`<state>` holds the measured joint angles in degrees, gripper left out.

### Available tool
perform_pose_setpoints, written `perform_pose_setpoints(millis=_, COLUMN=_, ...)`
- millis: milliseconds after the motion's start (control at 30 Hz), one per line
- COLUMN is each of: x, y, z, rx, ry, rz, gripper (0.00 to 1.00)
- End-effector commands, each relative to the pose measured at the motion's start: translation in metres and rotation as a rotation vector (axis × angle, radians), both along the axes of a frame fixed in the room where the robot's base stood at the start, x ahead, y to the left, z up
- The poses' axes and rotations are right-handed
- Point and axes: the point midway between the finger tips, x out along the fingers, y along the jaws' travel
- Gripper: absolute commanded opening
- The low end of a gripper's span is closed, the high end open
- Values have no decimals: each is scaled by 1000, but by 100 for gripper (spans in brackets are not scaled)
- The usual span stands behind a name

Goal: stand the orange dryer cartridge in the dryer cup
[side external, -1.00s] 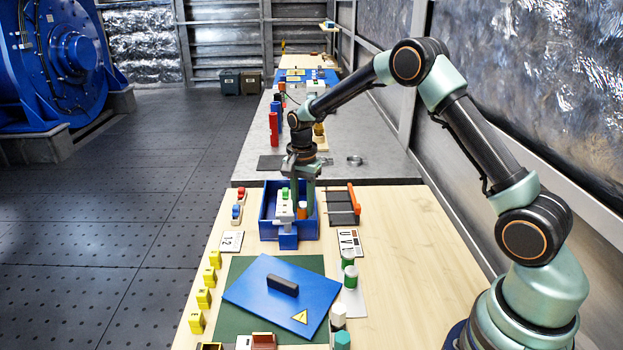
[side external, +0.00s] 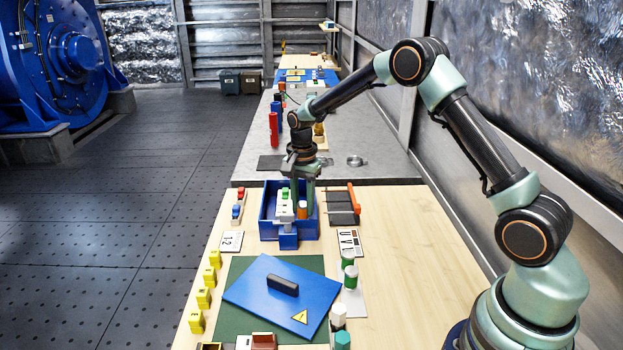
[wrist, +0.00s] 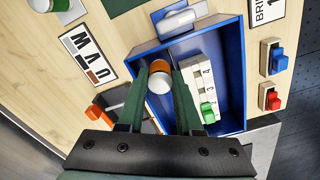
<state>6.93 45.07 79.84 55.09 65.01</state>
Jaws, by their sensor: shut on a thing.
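The orange dryer cartridge (side external: 302,212), a small cylinder with a white end, is inside the blue open box, to the right of the white terminal block. In the wrist view the cartridge (wrist: 160,81) is upright between the two green fingers of my gripper (wrist: 166,78), which is shut on it. In the side view my gripper (side external: 303,198) points straight down into the box. I cannot make out the dryer cup; the fingers and cartridge hide part of the box floor, so I cannot tell whether the cartridge stands in a cup.
The blue box (wrist: 236,82) has raised walls close around the fingers. The white numbered terminal block (wrist: 198,80) with a green piece lies beside them. Red and blue switches (side external: 238,203), a U V W card (side external: 349,242) and a blue lid (side external: 255,293) lie around the box.

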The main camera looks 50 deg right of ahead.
Motion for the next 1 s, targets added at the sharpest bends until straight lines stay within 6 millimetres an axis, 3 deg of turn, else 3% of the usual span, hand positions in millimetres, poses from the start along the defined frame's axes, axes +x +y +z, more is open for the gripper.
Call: perform_pose_setpoints(millis=1000, x=0, y=0, z=-18, rx=0, ry=1, rz=0, gripper=0)
